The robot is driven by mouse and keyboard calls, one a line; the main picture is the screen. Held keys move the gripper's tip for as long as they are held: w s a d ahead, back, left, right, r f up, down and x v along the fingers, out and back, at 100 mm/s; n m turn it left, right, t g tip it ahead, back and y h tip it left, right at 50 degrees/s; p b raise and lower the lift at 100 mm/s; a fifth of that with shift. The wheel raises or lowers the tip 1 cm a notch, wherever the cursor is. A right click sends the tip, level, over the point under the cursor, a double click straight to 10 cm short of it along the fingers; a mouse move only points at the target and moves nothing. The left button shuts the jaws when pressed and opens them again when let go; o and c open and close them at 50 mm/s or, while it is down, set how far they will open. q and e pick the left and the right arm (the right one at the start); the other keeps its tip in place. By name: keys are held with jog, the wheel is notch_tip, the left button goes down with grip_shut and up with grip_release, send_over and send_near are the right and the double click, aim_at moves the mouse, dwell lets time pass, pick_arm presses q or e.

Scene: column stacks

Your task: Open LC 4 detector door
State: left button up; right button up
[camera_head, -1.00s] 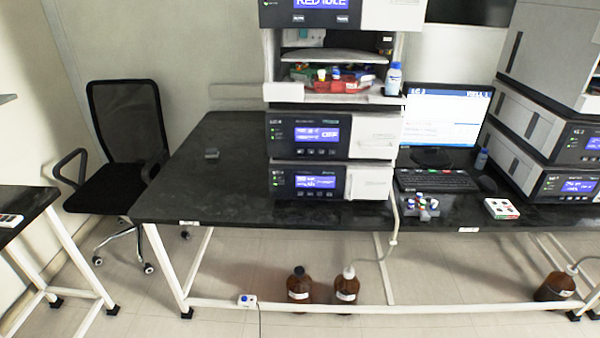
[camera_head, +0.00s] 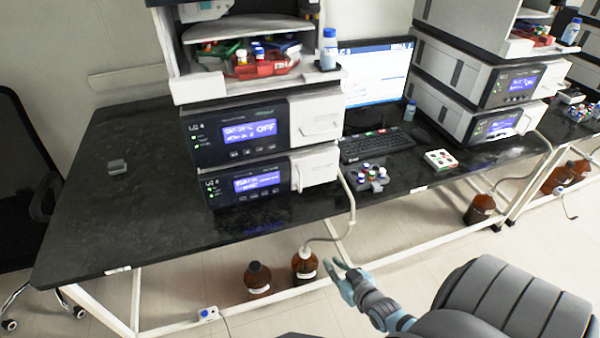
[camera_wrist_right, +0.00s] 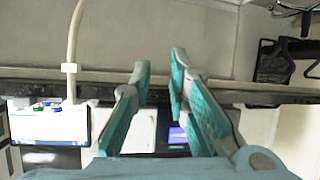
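The LC 4 stack stands on the black bench. Its upper module (camera_head: 240,132), marked LC 4, shows OFF on a blue display and has a pale door panel (camera_head: 316,118) at its right, which looks closed. A similar module (camera_head: 250,187) sits below, with its own pale panel (camera_head: 317,168). I cannot read which module is the detector. My right gripper (camera_head: 340,266) is in front of and below the bench edge, apart from the stack. In the right wrist view its fingers (camera_wrist_right: 159,68) are spread and empty. My left gripper is not in view.
An open tray compartment with colored vials (camera_head: 262,66) and a blue-capped bottle (camera_head: 328,50) sits above. A tube (camera_head: 351,205) hangs beside the stack to a brown bottle (camera_head: 304,265) below. A vial rack (camera_head: 368,177) and keyboard (camera_head: 375,144) are to the right.

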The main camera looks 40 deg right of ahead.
aim_at(300, 189)
jog(key=w+d+r+t, duration=0.1)
jog(key=w+r+t, duration=0.2)
jog(key=r, duration=0.6)
jog(key=w+d+r+t, duration=0.15)
jog(key=w+r, duration=0.25)
jog(key=r, duration=0.4)
jog(key=shift+m+t, duration=0.25)
jog(key=shift+m, duration=0.05)
jog(key=w+b, duration=0.2)
jog(key=w, duration=0.2)
jog(key=w+b, duration=0.2)
jog(key=w, duration=0.3)
jog(key=w+d+b, duration=0.1)
jog(key=w+b, duration=0.2)
jog(key=w, duration=0.1)
jog(key=shift+w+f, duration=0.15)
jog(key=shift+f, duration=0.2)
jog(key=shift+w+r, duration=0.2)
jog(key=shift+c, duration=0.2)
grip_shut()
